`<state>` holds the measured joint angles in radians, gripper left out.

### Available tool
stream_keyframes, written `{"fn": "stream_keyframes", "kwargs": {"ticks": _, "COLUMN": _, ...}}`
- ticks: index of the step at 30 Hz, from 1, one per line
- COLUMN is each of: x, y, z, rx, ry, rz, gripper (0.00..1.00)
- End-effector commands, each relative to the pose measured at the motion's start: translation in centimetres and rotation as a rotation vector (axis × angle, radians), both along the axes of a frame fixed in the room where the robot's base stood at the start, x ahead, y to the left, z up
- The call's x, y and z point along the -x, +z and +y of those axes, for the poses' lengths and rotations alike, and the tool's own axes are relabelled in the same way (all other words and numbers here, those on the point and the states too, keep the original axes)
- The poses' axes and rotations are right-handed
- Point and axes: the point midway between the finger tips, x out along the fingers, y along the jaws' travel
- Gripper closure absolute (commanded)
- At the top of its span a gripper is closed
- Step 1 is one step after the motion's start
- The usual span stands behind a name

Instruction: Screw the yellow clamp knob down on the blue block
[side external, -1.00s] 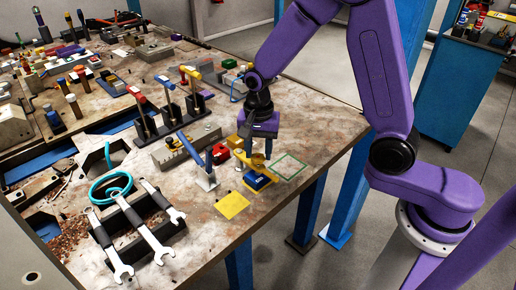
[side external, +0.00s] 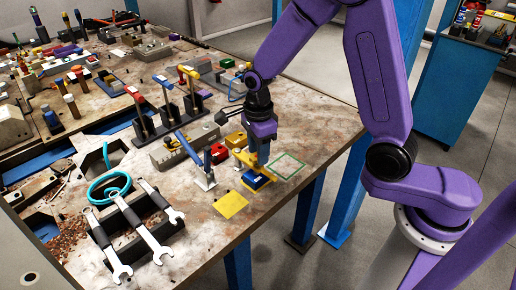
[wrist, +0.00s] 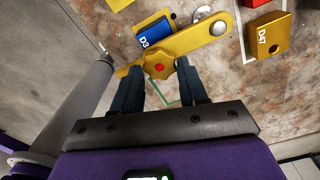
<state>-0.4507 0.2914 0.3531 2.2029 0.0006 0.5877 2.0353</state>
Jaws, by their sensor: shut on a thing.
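The yellow clamp knob (wrist: 159,66) has a red centre and sits on the yellow clamp arm (wrist: 203,38) in the wrist view. My gripper (wrist: 160,72) has its two dark fingers on either side of the knob, shut on it. The blue block (wrist: 154,34), marked D3, lies just beside the clamp arm. In the side view the blue block (side external: 255,180) is at the table's near right part, below my gripper (side external: 262,160). The knob is largely hidden there by the fingers, and I cannot tell whether the clamp presses on the block.
A yellow block marked D47 (wrist: 268,36) stands close by. A green outlined square (side external: 288,166) right of the clamp is empty. A yellow square (side external: 231,205) lies in front. A blue-handled toggle clamp (side external: 200,168) stands to the left. The table edge is near on the right.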

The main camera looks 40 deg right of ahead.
Motion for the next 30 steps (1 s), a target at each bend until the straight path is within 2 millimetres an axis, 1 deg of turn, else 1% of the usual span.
{"fn": "stream_keyframes", "kwargs": {"ticks": 1, "x": -0.30, "y": 0.25, "z": 0.19, "rx": -0.003, "ry": -0.042, "rz": -0.013, "gripper": 0.88}}
{"fn": "stream_keyframes", "kwargs": {"ticks": 21, "x": -0.12, "y": 0.26, "z": 0.22, "rx": -0.005, "ry": -0.673, "rz": -0.013, "gripper": 0.88}}
{"fn": "stream_keyframes", "kwargs": {"ticks": 30, "x": -0.07, "y": 0.26, "z": 0.29, "rx": -0.005, "ry": -0.890, "rz": -0.013, "gripper": 0.88}}
